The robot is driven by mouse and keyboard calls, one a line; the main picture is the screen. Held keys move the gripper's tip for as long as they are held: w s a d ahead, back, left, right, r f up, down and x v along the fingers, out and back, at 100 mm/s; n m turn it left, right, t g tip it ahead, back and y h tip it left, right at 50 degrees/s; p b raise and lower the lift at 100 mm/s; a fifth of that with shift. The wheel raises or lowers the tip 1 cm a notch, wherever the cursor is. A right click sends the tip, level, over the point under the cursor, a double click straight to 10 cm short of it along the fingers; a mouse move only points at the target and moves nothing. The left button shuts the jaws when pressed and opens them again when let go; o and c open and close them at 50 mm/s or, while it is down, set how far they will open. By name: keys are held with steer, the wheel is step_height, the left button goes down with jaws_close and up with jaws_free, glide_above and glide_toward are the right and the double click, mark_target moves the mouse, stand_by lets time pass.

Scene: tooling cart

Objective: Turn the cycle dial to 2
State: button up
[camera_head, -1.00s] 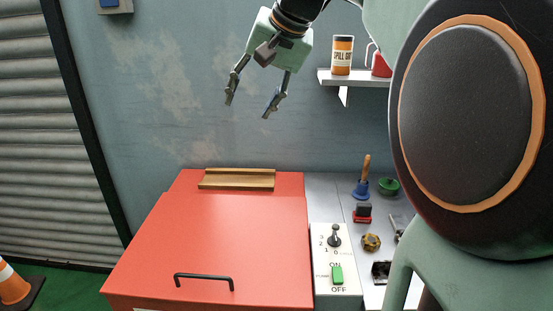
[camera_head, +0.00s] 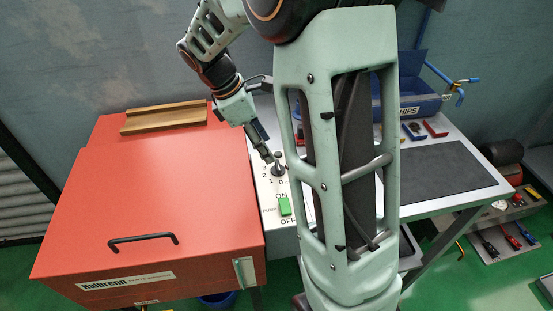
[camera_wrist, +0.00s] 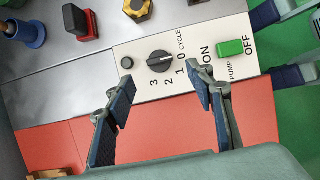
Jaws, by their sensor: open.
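The cycle dial (camera_wrist: 160,61) is a dark round knob on a white panel, with 0, 1, 2 and 3 printed around it. Its pale pointer mark appears to face the 0. In the head view the dial (camera_head: 278,171) stands just below my fingertips, partly covered. My gripper (camera_wrist: 161,77) is open and empty, its two fingers apart on either side of the dial in the wrist view. In the head view my gripper (camera_head: 266,157) points down at the panel. The fingers look above the dial; contact cannot be told.
A green pump switch (camera_wrist: 230,47) sits on the same panel beside the dial. The red cabinet (camera_head: 150,200) with a black handle adjoins the panel. A black-topped red item (camera_wrist: 79,22) and a brass knob (camera_wrist: 137,9) stand nearby on the grey top. A blue bin (camera_head: 412,105) is farther back.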

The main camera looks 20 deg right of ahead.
mark_target(278, 164)
steer(key=x, duration=0.7)
steer(key=shift+d+f, duration=0.15)
steer(key=shift+f, duration=0.25)
steer(key=shift+c, duration=0.3)
steer(key=c, duration=1.1)
